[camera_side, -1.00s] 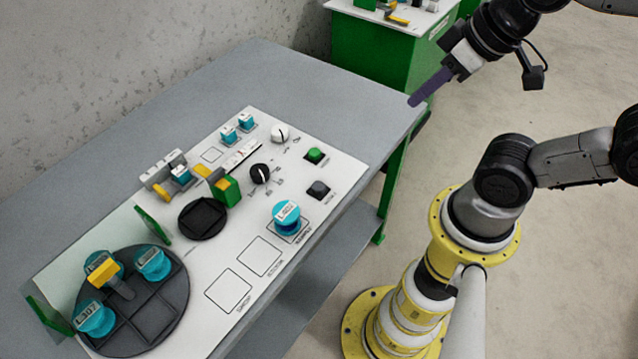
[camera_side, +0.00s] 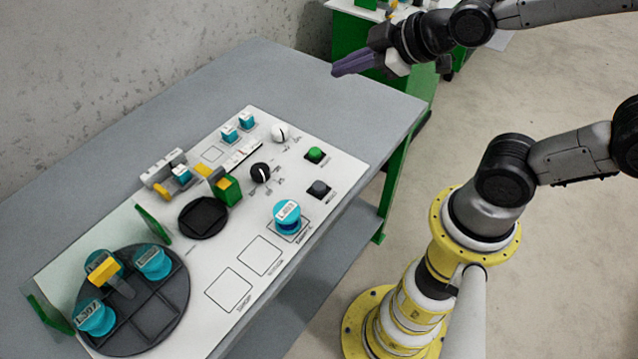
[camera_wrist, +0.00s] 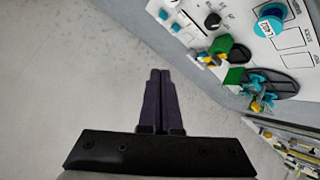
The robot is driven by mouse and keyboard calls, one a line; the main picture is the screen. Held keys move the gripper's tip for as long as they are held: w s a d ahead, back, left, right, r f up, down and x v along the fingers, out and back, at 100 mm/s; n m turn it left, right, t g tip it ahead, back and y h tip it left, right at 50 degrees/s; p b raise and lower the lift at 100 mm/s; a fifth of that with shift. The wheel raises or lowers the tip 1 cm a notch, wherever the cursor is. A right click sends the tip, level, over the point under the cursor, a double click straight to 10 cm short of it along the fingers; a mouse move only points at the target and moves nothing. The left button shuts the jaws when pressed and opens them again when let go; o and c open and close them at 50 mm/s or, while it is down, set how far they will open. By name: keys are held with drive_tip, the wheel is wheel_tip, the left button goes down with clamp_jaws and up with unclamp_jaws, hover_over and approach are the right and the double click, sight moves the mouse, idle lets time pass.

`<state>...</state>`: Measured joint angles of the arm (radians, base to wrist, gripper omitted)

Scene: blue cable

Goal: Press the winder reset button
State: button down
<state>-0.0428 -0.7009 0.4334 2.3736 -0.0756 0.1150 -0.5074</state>
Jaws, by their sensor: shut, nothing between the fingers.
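The white control panel (camera_side: 215,250) lies on the table and carries two push buttons near its right edge. One is a green button (camera_side: 315,153) on a dark base. The other is a dark grey button (camera_side: 319,187) just below it. Their labels are too small to read, so I cannot tell which is the winder reset. My gripper (camera_side: 336,71) has dark purple fingers, shut and empty, raised well above the table's far right part and apart from both buttons. In the wrist view the closed fingers (camera_wrist: 160,74) point toward bare floor or wall, with the panel at upper right.
The panel also holds a black knob (camera_side: 260,173), a white knob (camera_side: 280,132), a teal spool (camera_side: 287,213) and a round dark tray (camera_side: 160,317) with several teal spools. A green block (camera_side: 228,190) stands up near the middle. The table's far end (camera_side: 280,80) is clear.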

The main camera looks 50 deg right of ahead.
drive_tip(key=w+a+f+n+y, duration=0.1)
drive_tip(key=w+a+f+n, duration=0.2)
drive_tip(key=f, duration=0.4)
drive_tip(key=n+g, duration=0.1)
drive_tip(key=g, duration=0.1)
hover_over(324, 186)
wheel_tip(324, 186, down, 8)
drive_tip(key=shift+f+y, duration=0.2)
drive_tip(key=shift+y, duration=0.1)
drive_tip(key=shift+f, duration=4.4)
drive_tip(key=shift+f, duration=0.2)
drive_tip(key=shift+f, duration=0.2)
